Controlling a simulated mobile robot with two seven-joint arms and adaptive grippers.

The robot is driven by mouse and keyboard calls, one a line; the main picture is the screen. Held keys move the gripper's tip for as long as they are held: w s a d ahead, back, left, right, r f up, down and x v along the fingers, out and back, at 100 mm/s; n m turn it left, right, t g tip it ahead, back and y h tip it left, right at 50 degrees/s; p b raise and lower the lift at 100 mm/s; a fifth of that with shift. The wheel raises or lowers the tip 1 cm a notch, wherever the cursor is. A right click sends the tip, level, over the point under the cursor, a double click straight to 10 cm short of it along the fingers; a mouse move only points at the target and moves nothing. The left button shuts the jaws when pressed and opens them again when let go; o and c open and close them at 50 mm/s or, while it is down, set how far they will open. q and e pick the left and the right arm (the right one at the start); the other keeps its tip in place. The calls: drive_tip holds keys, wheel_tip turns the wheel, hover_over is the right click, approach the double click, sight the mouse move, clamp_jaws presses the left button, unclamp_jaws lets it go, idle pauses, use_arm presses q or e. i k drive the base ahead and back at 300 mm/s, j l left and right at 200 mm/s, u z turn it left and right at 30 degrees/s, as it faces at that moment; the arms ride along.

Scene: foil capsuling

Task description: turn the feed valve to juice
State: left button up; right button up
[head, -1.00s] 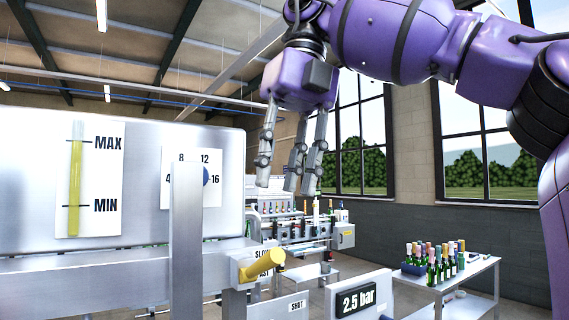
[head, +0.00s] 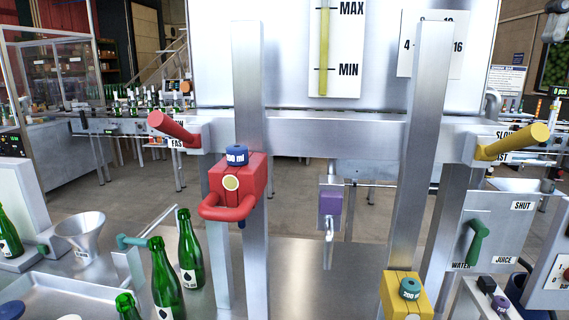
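The feed valve's green handle (head: 476,245) is at the right of the head view, on a grey metal panel (head: 500,222). The panel has a SHUT label (head: 522,206) at upper right, a WATER label (head: 461,266) at lower left and a JUICE label (head: 503,260) at lower right. The handle slants down and to the left, with its lower end close to the WATER label and away from JUICE. Neither of my grippers shows in this view, and nothing touches the handle.
A steel frame with uprights (head: 250,100) stands in front. Green bottles (head: 190,255) and a funnel (head: 82,232) are at left.

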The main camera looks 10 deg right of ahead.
sight(481, 231)
drive_tip(key=k, duration=1.4)
